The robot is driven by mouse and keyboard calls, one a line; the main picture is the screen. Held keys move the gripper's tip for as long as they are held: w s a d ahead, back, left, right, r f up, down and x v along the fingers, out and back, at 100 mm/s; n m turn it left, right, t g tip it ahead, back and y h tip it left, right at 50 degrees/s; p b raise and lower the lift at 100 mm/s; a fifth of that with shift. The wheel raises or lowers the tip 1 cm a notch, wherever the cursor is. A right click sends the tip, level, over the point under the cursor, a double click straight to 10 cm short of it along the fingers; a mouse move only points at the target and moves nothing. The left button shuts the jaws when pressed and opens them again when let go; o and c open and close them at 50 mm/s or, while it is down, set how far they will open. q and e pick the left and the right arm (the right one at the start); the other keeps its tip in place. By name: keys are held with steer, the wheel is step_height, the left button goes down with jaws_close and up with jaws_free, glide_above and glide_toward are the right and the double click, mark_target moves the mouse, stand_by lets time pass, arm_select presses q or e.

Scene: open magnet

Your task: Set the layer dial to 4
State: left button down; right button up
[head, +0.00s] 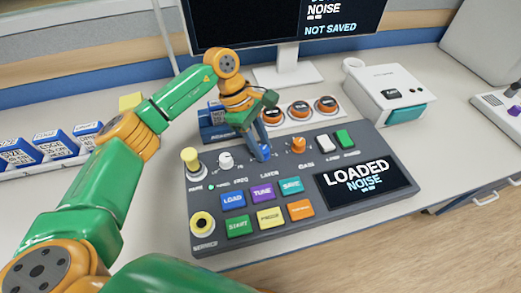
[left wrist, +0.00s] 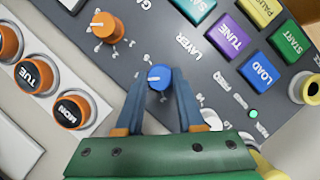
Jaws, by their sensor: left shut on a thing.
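The layer dial is a small blue knob (left wrist: 158,77) with a white pointer mark, beside the label LAYER on the dark grey console (head: 290,222). In the head view the blue knob (head: 263,152) is partly hidden by my left gripper (head: 259,147). In the left wrist view the left gripper's blue fingers (left wrist: 157,95) stand on both sides of the knob and are shut on it. The number the dial points to cannot be read. The console screen (head: 365,182) reads LOADED NOISE. My right gripper is not in view.
An orange knob (head: 299,145) sits right of the layer dial and a white knob (head: 226,161) left of it. Coloured buttons, including TUNE (head: 262,191), lie in front. Orange-rimmed day jars (head: 299,109) stand behind the console. A monitor (head: 290,20) reads NOT SAVED.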

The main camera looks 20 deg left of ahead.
arm_select(q)
steer(key=shift+f+m+b, duration=0.1)
steer(key=shift+m+b, duration=0.2)
steer(key=shift+m, duration=0.3)
steer(key=shift+g, duration=0.4)
steer(key=c, duration=0.5)
jaws_free()
steer(key=v, duration=0.7)
steer(key=shift+d, duration=0.1)
